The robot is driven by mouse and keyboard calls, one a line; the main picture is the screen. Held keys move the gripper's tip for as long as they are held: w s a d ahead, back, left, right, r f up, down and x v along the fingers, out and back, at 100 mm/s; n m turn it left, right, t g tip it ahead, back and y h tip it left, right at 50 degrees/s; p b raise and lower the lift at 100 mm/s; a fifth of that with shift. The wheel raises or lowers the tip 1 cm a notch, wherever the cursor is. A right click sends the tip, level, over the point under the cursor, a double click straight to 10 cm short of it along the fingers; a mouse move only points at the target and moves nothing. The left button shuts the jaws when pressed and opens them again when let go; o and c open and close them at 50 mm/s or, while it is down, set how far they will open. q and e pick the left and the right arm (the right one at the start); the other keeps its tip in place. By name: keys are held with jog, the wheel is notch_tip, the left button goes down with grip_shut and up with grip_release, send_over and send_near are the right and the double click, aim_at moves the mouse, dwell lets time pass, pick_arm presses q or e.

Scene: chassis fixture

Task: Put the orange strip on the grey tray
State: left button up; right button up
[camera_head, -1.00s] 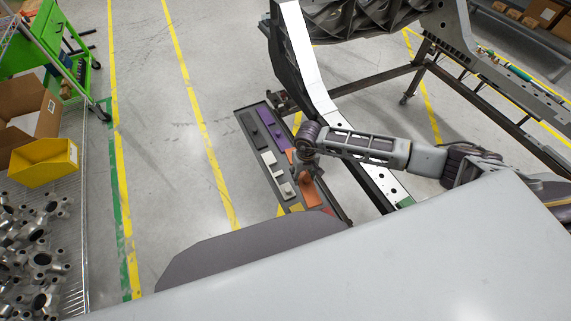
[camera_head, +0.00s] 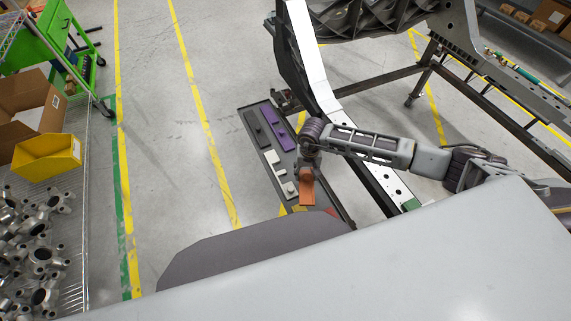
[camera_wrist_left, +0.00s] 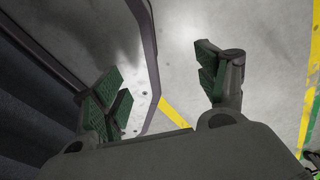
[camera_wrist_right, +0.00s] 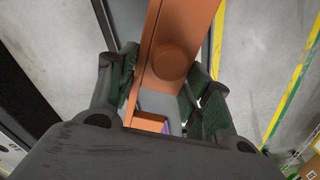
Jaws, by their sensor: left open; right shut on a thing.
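The orange strip (camera_head: 307,190) is in my right gripper (camera_head: 308,168), in front of the grey tray (camera_head: 288,163) in the head view. In the right wrist view my right gripper (camera_wrist_right: 158,88) is shut on the orange strip (camera_wrist_right: 185,25) near its round knob; the far end runs out of the picture. The strip's exact height above the tray cannot be told. My left gripper (camera_wrist_left: 165,88) is open and empty in the left wrist view, over floor; it does not show in the head view.
The tray also holds a black strip (camera_head: 257,128), a purple strip (camera_head: 276,135) and pale blocks (camera_head: 272,157). The large chassis frame (camera_head: 318,85) stands just right of the tray. A yellow bin (camera_head: 47,157) and metal parts (camera_head: 40,235) are at left. Floor between is clear.

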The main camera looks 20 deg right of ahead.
jog(key=m, duration=0.1)
jog(key=m+b, duration=0.1)
jog(key=w+m, duration=0.1)
jog(key=m, duration=0.1)
jog(key=shift+w+d+f, duration=0.1)
jog(key=shift+d+f, duration=0.1)
jog(key=shift+f, duration=0.15)
jog(key=w+f+m+b, duration=0.1)
jog(key=w+m+b, duration=0.1)
jog(key=m, duration=0.6)
jog(key=w+d+f+m+b, duration=0.1)
jog(key=m+b, duration=0.3)
jog(key=m, duration=0.4)
jog(key=w+d+f+m+b, duration=0.1)
jog(key=w+m+b, duration=0.1)
jog(key=m, duration=0.6)
jog(key=shift+w+d+b, duration=0.25)
jog(key=shift+w+b, duration=0.05)
jog(key=shift+b, duration=0.6)
pick_arm(q)
jog(key=w+d+f+t+b, duration=0.1)
jog(key=w+d+f, duration=0.1)
jog(key=w, duration=1.3)
jog(key=shift+d, duration=0.4)
pick_arm(e)
jog(key=shift+w+d+m, duration=0.1)
jog(key=shift+w+m, duration=0.05)
jog(key=shift+m, duration=0.55)
jog(key=shift+w+m, duration=0.15)
jog(key=shift+m, duration=0.55)
